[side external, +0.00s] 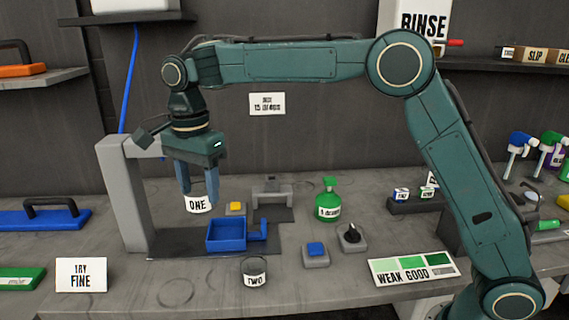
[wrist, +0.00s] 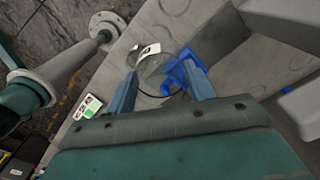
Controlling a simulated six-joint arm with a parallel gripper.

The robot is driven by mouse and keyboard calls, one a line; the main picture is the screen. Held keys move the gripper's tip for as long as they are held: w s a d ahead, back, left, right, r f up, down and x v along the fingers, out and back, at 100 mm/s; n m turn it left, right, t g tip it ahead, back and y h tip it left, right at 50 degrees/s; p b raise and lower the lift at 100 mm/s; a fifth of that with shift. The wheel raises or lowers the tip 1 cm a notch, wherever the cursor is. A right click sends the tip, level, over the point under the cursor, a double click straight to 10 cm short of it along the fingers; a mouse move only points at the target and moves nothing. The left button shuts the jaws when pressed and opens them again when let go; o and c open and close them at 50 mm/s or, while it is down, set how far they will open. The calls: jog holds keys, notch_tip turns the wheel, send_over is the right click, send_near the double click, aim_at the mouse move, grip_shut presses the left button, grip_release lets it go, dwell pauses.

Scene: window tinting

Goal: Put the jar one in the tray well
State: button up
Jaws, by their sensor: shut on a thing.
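My gripper (side external: 199,192) points down and is shut on jar one (side external: 199,206), a small jar with a white label reading ONE. The jar is held upright above the bench, left of and higher than the blue tray (side external: 208,239). The tray has an open, empty-looking well and stands on a dark base plate. In the wrist view a clear round jar (wrist: 156,72) shows between the fingertips, with blue tray parts (wrist: 217,38) beside and behind it. The label there is too small to read.
Jar TWO (side external: 254,272) stands on the bench in front of the tray. A grey upright frame (side external: 122,195) rises left of the tray. A yellow button (side external: 236,206), a blue button (side external: 316,249), a black knob (side external: 351,235) and a green bottle (side external: 328,204) stand nearby.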

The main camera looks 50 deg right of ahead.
jog(key=w+d+r, duration=0.2)
jog(key=w+d, duration=0.6)
jog(key=d, duration=0.3)
jog(key=shift+d, duration=0.15)
jog(key=shift+f, duration=0.15)
send_near(228, 237)
dwell(0.3)
jog(key=shift+f, duration=0.1)
jog(key=shift+f, duration=2.05)
jog(key=shift+f, duration=0.15)
